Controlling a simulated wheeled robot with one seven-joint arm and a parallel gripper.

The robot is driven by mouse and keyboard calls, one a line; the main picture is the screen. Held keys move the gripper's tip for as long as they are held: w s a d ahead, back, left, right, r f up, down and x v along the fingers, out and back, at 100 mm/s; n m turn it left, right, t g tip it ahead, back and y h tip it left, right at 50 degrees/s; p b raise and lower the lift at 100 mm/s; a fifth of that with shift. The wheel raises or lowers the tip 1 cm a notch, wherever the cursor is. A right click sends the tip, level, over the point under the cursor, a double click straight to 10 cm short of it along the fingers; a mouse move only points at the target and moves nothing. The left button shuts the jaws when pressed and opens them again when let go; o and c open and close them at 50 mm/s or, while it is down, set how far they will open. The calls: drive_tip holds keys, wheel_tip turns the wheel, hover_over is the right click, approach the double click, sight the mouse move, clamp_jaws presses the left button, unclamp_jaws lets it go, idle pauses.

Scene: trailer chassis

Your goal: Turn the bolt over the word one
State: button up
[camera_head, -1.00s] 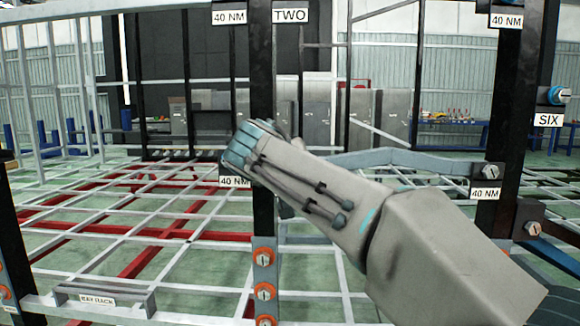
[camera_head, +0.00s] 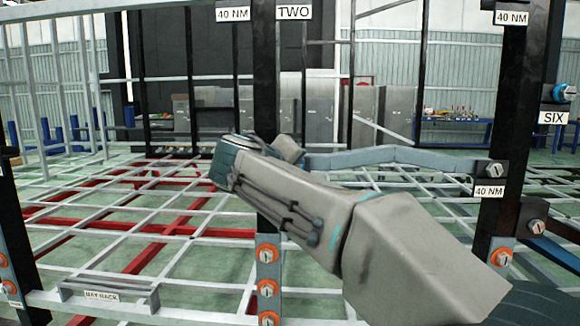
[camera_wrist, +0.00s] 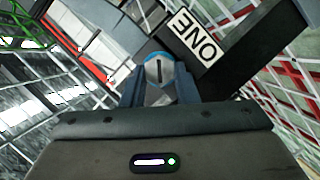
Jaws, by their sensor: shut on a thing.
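In the wrist view, the bolt (camera_wrist: 159,70) has a grey slotted head with a blue ring around it. The word ONE is on a white label (camera_wrist: 194,42) beside it, on a dark bar, upside down in this view. My gripper (camera_wrist: 160,82) has its two blue-grey fingers on either side of the bolt head, shut on it. The slot runs roughly up and down in this view. In the head view my arm crosses the middle, and its end hides the bolt, the ONE label and my fingertips.
A black post (camera_head: 266,95) with a TWO label (camera_head: 293,12) stands beyond my arm. Orange-ringed bolts (camera_head: 267,254) line its lower part. A second post (camera_head: 512,130) stands at the right, near a SIX label (camera_head: 553,118). A grey crossbar (camera_head: 390,158) runs towards it.

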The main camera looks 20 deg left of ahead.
drive_tip(key=shift+w, duration=0.1)
drive_tip(key=o, duration=1)
drive_tip(key=shift+w+d, duration=0.1)
drive_tip(key=shift+w, duration=0.05)
drive_tip(key=p+v, duration=0.1)
drive_tip(key=v, duration=1.3)
